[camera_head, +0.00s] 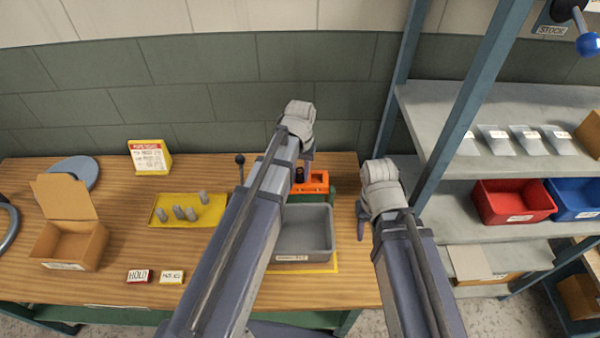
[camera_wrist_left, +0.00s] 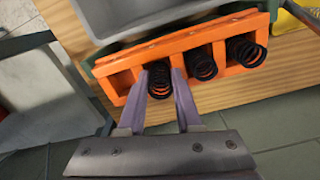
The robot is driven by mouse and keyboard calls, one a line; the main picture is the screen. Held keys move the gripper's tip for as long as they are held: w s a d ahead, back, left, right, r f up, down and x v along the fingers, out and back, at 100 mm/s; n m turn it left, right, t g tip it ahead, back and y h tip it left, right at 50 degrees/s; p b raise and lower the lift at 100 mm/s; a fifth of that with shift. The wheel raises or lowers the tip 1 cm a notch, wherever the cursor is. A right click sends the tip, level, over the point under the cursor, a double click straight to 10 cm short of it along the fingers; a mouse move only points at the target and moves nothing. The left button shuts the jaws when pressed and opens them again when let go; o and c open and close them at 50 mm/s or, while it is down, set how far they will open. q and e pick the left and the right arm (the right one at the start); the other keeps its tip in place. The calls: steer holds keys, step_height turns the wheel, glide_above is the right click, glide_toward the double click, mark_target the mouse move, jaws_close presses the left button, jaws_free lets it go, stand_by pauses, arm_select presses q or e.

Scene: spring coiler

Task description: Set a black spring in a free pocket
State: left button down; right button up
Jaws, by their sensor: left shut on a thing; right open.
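An orange rack (camera_head: 318,182) stands at the back of the bench, behind the grey bin; it fills the middle of the left wrist view (camera_wrist_left: 187,38). My left gripper (camera_wrist_left: 160,82) is shut on a black spring (camera_wrist_left: 160,86) at a pocket of the rack; I cannot tell how deep the spring sits. Two more black springs, a middle one (camera_wrist_left: 202,66) and a right one (camera_wrist_left: 245,52), stand in pockets to its right. The leftmost pocket (camera_wrist_left: 122,82) looks empty. In the head view my left gripper (camera_head: 307,162) is over the rack, partly hidden. My right gripper (camera_head: 362,220) is open and empty, right of the bin.
A grey bin (camera_head: 302,252) stands in front of the rack. A yellow tray (camera_head: 161,218) with several grey springs and an open cardboard box (camera_head: 70,245) lie to the left. A shelf unit (camera_head: 515,168) with red and blue bins stands right.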

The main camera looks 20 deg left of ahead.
arm_select(q)
steer(key=shift+s+f, duration=0.15)
steer(key=shift+s, duration=0.05)
steer(key=c, duration=0.7)
jaws_free()
steer(key=shift+d, duration=0.1)
steer(key=shift+o, duration=0.8)
steer(key=shift+r+p, duration=0.25)
steer(key=shift+p, duration=0.05)
steer(key=shift+w+r+p, duration=0.1)
steer(key=shift+r+p, duration=0.15)
steer(key=shift+p, duration=0.05)
step_height(320, 180, up, 7)
steer(key=p, duration=0.7)
steer(key=shift+r, duration=0.1)
step_height(320, 180, up, 7)
steer(key=p, duration=0.7)
